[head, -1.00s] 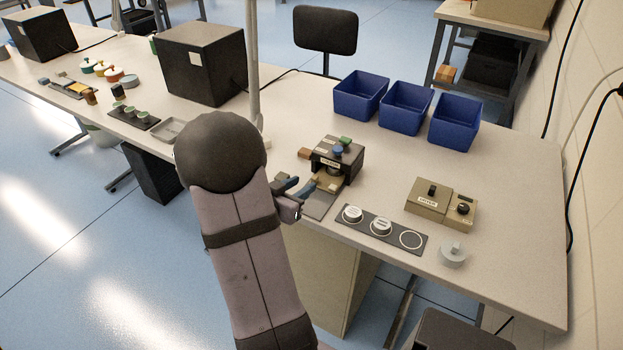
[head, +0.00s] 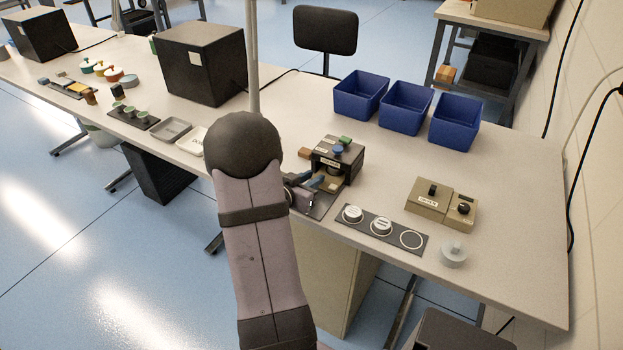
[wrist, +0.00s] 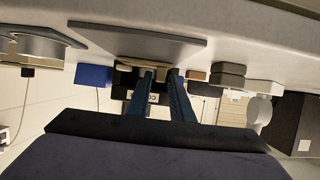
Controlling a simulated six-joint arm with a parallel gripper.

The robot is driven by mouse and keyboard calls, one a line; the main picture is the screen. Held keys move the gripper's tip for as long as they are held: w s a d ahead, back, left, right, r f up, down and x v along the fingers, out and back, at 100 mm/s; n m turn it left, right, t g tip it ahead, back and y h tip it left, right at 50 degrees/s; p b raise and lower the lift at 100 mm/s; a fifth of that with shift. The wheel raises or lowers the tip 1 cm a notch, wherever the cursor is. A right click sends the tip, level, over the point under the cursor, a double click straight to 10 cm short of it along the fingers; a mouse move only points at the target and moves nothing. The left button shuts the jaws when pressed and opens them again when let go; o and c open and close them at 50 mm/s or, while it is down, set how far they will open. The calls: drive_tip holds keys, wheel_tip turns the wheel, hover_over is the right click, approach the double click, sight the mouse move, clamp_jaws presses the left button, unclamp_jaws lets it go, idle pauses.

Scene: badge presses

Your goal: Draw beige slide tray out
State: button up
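The dark badge press (head: 338,153) stands near the front edge of the table, with coloured buttons on top. The beige slide tray (head: 333,184) shows low in its front opening, partly hidden by my fingers. It also shows as a tan strip in the wrist view (wrist: 150,63). My gripper (head: 321,183) is at the front of the press, its blue fingertips close to the tray. In the wrist view the fingers (wrist: 164,76) are apart, with a gap between them. I cannot tell whether they touch the tray.
A dark strip with white rings (head: 382,228) and a beige control box (head: 428,200) lie to the right. A grey round piece (head: 453,253) is near the front edge. Blue bins (head: 405,110) stand behind. An orange-brown block (head: 305,153) sits beside the press.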

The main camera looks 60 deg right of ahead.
clamp_jaws()
drive_tip(key=a+p, duration=0.2)
drive_tip(key=a, duration=0.7)
drive_tip(key=shift+a, duration=0.4)
drive_tip(key=shift+f, duration=0.1)
drive_tip(key=shift+o, duration=2.1)
unclamp_jaws()
drive_tip(key=shift+a, duration=0.15)
